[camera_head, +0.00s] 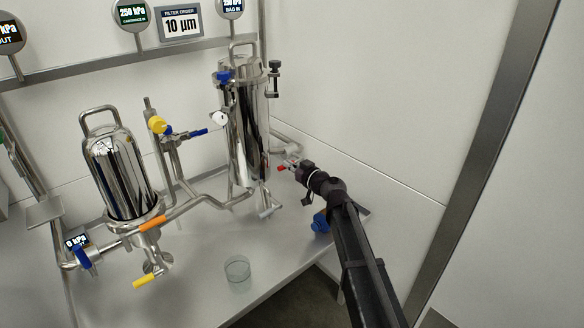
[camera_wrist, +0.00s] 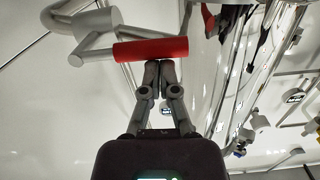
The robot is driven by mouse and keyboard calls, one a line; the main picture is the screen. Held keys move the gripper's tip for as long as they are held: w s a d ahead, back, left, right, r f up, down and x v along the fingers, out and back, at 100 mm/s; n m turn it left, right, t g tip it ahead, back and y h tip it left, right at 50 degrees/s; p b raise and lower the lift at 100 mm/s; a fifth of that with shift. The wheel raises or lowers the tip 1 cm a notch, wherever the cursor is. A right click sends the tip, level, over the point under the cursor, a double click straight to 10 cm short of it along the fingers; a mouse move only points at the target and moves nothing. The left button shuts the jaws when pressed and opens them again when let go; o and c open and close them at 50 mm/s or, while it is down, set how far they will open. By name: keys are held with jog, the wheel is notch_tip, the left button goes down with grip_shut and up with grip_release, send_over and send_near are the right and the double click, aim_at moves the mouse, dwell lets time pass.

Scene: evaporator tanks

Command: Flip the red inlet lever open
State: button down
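The red inlet lever (camera_wrist: 152,49) lies across the upper part of the wrist view as a red cylinder grip, joined to steel piping at its left. In the head view its red end (camera_head: 282,168) shows just left of my gripper, beside the tall steel filter tank (camera_head: 245,130). My gripper (camera_wrist: 160,66) has its two fingers together with nothing seen between them. The fingertips sit right at the lower edge of the red grip. I cannot tell whether they touch it. In the head view my gripper (camera_head: 296,164) is small and its fingers are hard to make out.
A shorter steel tank (camera_head: 119,170) stands at left, with steel pipes and a yellow lever (camera_head: 146,281) and blue handles around it. A glass beaker (camera_head: 237,269) stands on the bench. A blue part (camera_head: 320,222) sits below my arm. The wall (camera_head: 345,90) is close behind.

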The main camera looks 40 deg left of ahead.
jog(key=d+r+p, duration=0.4)
jog(key=d, duration=0.6)
jog(key=shift+s+d+r, duration=0.2)
jog(key=shift+s+d, duration=0.1)
jog(key=shift+d, duration=0.05)
dwell(0.3)
dwell(0.6)
